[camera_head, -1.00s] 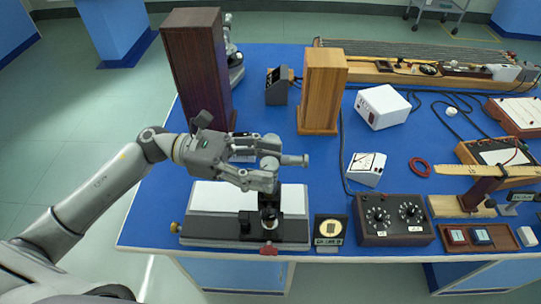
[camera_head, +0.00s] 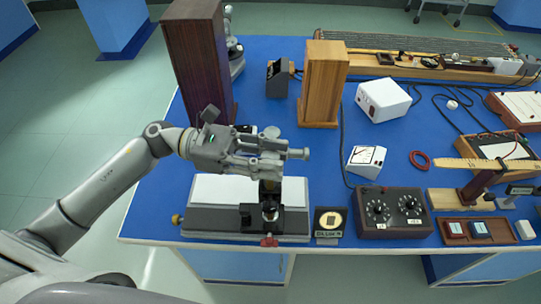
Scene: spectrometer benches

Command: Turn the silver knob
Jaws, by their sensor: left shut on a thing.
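The instrument with a white-topped dark base (camera_head: 215,222) stands at the table's front left. A black upright (camera_head: 268,212) rises from it, with a grey horizontal tube (camera_head: 297,153) pointing right near the top. A round silver disc (camera_head: 271,132) shows just above my fingers; I cannot tell for sure if it is the silver knob. My left gripper (camera_head: 272,158) reaches in from the left and is shut on a part at the top of the upright. The fingers hide most of that part, likely the silver knob. My right gripper is not in view.
A dark wooden block (camera_head: 198,65) stands close behind my left arm, and a lighter wooden block (camera_head: 322,85) is behind the instrument. The blue table (camera_head: 160,195) is bare at left.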

